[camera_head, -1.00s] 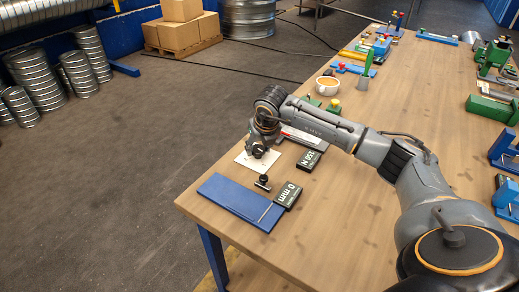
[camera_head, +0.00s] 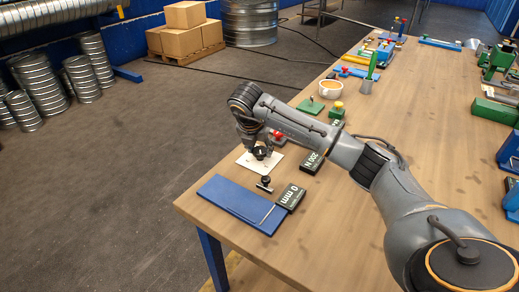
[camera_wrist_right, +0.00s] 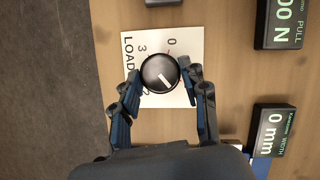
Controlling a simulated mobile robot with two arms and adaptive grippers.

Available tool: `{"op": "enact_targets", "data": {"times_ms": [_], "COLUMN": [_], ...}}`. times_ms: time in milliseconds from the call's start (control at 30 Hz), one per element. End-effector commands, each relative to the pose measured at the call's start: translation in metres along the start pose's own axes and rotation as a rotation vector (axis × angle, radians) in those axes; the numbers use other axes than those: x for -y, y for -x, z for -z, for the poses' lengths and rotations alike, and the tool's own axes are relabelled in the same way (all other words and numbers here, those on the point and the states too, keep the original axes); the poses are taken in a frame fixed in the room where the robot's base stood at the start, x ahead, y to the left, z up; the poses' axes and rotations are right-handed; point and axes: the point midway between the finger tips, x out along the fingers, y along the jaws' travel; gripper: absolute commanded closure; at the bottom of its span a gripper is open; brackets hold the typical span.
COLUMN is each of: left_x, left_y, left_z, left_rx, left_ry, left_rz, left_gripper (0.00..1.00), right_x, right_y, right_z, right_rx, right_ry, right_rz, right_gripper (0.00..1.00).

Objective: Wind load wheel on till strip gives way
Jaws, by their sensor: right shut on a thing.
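The load wheel (camera_wrist_right: 159,73) is a round dark knob with a white pointer line on a white card (camera_wrist_right: 112,20) marked LOAD. My right gripper (camera_wrist_right: 160,76) is shut on the wheel, with one finger on each side. In the head view, my right gripper (camera_head: 261,153) is above the white card (camera_head: 246,161) and hides most of the wheel. The pull display (camera_wrist_right: 281,24) shows a figure ending in 00 N; in the head view the display (camera_head: 312,162) seems to read 200 N. The width display (camera_wrist_right: 275,130) reads 0 mm. I cannot make out the strip clearly. My left gripper is out of view.
A blue plate (camera_head: 228,200) lies at the near table corner, with a small black knob (camera_head: 264,184) beside it. A cup (camera_head: 330,88), a green block (camera_head: 311,106) and several fixtures stand farther back. The middle of the table (camera_head: 420,130) is bare.

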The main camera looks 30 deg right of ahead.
Motion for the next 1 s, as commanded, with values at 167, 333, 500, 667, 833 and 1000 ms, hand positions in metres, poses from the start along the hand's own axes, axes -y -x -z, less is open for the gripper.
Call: {"op": "enact_targets", "data": {"times_ms": [167, 333, 500, 667, 833, 1000], "left_x": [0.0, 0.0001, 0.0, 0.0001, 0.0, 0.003], "left_y": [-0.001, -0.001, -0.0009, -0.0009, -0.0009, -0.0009], "left_z": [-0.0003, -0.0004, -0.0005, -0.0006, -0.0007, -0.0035], "left_rx": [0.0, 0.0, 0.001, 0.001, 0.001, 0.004], "left_ry": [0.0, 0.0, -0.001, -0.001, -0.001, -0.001], "left_rz": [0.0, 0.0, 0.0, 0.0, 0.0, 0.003], "left_gripper": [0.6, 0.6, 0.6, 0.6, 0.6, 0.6], "right_x": [-0.0004, -0.0004, -0.0004, -0.0004, -0.0003, -0.0006], "right_y": [-0.0002, -0.0001, -0.0001, -0.0001, -0.0002, 0.0018], "right_z": [0.0003, 0.0002, 0.0002, 0.0003, 0.0002, 0.0], "right_rx": [-0.001, -0.001, -0.001, -0.001, -0.001, 0.0], "right_ry": [-0.021, -0.025, -0.024, -0.024, -0.023, -0.023], "right_rz": [0.008, 0.01, 0.01, 0.01, 0.01, 0.009], "right_gripper": [0.87, 0.87, 0.87, 0.34, 0.34, 0.34]}}
